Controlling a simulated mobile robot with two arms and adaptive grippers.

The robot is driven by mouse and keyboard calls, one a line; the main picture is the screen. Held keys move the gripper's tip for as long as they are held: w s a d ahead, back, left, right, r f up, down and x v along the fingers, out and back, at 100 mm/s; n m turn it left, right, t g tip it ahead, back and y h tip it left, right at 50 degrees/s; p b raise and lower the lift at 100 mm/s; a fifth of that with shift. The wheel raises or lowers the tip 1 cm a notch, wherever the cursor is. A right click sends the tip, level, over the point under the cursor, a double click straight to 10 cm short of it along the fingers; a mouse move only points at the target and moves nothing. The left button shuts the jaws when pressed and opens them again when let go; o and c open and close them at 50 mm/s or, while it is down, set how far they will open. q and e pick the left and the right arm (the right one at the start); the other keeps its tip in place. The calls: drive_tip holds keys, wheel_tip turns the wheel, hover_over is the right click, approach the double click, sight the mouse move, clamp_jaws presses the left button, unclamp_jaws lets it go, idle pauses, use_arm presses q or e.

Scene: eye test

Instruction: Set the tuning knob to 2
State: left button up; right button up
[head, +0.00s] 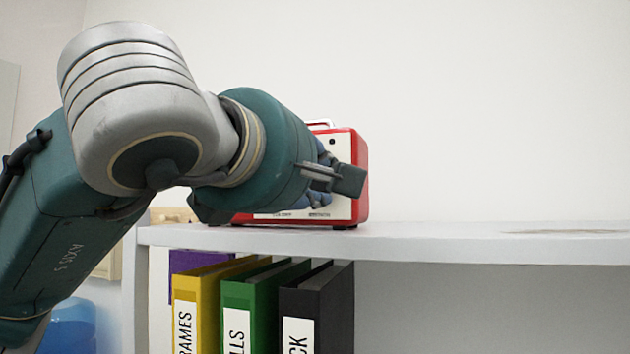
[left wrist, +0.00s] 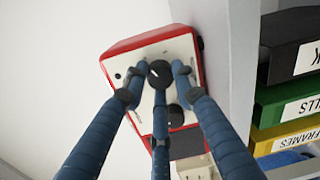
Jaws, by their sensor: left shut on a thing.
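A red radio (head: 361,160) with a cream front stands on a white shelf, mostly hidden by my left arm in the head view. In the left wrist view the radio (left wrist: 142,41) appears turned, with two black knobs on its cream front. My left gripper (head: 326,180) is at this front. In the left wrist view the blue fingers of my left gripper (left wrist: 158,78) are closed around one black knob (left wrist: 159,70), which has a white pointer line. The other knob (left wrist: 175,117) is free beside the fingers. The scale and labels are too small to read.
The white shelf (head: 480,241) is clear to the right of the radio, with a brownish mark on its top. Under it stand a yellow binder (head: 186,290), a green binder (head: 236,292) and a black binder (head: 335,300). A blue object (head: 70,325) shows at lower left.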

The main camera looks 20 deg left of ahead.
use_arm(q)
drive_tip(key=shift+d+f, duration=0.1)
drive_tip(key=shift+f, duration=0.05)
drive_tip(key=o, duration=1.2)
drive_tip(key=shift+c, duration=0.2)
drive_tip(key=shift+s, duration=0.15)
drive_tip(key=s, duration=1.2)
drive_tip(key=shift+a+r, duration=0.3)
drive_tip(key=shift+r, duration=0.1)
use_arm(e)
drive_tip(key=shift+d, duration=0.1)
